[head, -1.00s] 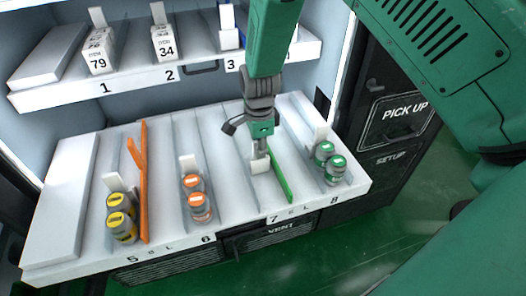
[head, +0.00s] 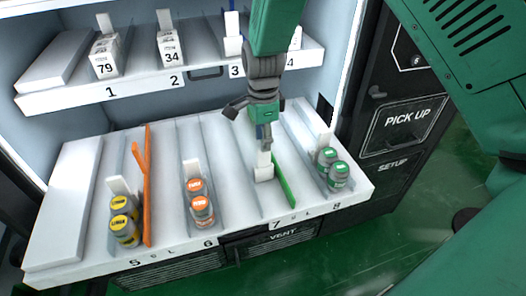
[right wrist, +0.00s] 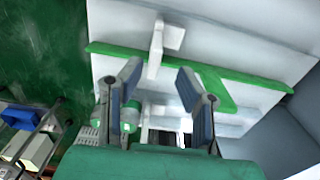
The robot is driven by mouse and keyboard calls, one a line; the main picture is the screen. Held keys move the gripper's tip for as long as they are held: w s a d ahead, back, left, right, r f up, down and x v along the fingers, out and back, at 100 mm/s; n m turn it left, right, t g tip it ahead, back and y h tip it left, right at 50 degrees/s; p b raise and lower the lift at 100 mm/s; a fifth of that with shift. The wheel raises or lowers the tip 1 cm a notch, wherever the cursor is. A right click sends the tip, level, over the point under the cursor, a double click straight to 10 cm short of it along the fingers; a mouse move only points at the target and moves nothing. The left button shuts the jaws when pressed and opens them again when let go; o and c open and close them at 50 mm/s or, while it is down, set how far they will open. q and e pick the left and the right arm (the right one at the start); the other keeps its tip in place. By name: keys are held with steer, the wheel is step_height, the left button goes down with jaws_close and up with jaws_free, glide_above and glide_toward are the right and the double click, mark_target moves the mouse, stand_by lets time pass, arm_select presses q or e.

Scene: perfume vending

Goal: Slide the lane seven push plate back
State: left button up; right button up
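The lane seven push plate (head: 264,168) is a small white upright plate near the front of lane seven, left of the green divider (head: 284,186). In the right wrist view the white plate (right wrist: 157,48) stands just beyond the fingertips, in line with the gap between them. My right gripper (head: 265,143) comes down from above, right over the plate's top. In the right wrist view its two fingers (right wrist: 160,78) are spread with nothing held between them. Whether a finger touches the plate is unclear. My left gripper is not in view.
Green-capped bottles (head: 329,169) stand in lane eight, close right of the green divider. Orange-capped bottles (head: 200,202) stand in lane six and yellow-capped ones (head: 122,220) in lane five, beside an orange divider (head: 147,190). The upper shelf (head: 200,71) holds white boxes.

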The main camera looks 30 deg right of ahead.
steer(key=r, duration=0.5)
steer(key=shift+w+a+r, duration=0.1)
steer(key=shift+a+r, duration=0.15)
steer(key=shift+d, duration=0.1)
